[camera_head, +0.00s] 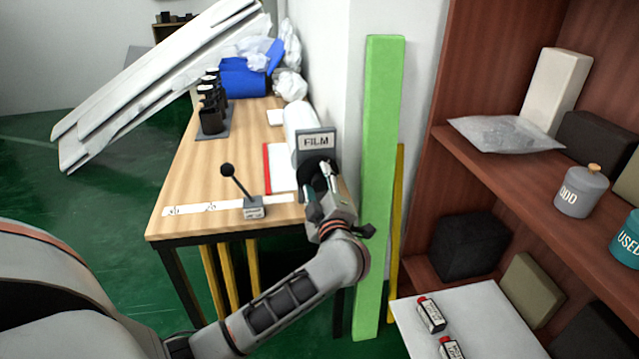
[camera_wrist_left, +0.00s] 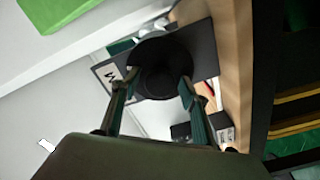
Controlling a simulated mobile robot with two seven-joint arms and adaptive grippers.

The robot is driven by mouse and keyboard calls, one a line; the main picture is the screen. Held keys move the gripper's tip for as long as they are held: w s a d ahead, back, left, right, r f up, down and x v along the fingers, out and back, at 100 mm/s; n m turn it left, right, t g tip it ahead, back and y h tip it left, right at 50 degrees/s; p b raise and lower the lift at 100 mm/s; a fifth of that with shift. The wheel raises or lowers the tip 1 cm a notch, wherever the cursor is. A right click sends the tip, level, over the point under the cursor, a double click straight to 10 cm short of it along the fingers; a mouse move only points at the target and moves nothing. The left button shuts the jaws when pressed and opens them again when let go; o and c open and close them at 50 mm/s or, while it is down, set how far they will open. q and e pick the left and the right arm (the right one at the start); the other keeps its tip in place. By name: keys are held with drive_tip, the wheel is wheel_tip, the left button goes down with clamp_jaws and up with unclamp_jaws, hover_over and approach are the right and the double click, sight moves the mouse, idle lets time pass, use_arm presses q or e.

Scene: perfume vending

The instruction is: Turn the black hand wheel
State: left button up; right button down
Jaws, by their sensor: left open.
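The black hand wheel (camera_head: 313,165) is on the front of the film roll stand at the table's near end, below a grey FILM sign (camera_head: 317,141). My left gripper (camera_head: 322,187) is in front of it and hides part of it. In the left wrist view the round black wheel (camera_wrist_left: 162,50) is straight ahead, with a raised hub in its middle. The open fingers of my left gripper (camera_wrist_left: 158,84) reach to either side of the hub. I cannot tell whether they touch it. My right gripper is in neither view.
The wooden table (camera_head: 185,185) carries a black-knobbed lever (camera_head: 238,186), a red-edged white sheet (camera_head: 281,168) and a row of black items (camera_head: 211,118). A tall green board (camera_head: 378,190) stands close right of my arm. A brown shelf (camera_head: 500,150) is farther right.

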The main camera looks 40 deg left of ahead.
use_arm(q)
drive_tip(key=c, duration=1.1)
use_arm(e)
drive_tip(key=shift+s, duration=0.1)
use_arm(q)
drive_tip(key=shift+r, duration=0.1)
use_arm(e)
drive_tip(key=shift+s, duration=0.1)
use_arm(q)
drive_tip(key=shift+n, duration=0.4)
drive_tip(key=shift+n+p, duration=0.5)
drive_tip(key=n+p, duration=0.1)
drive_tip(key=n, duration=0.3)
drive_tip(key=shift+f, duration=0.2)
drive_tip(key=shift+n, duration=0.5)
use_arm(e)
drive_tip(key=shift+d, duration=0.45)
use_arm(q)
drive_tip(key=shift+f, duration=0.1)
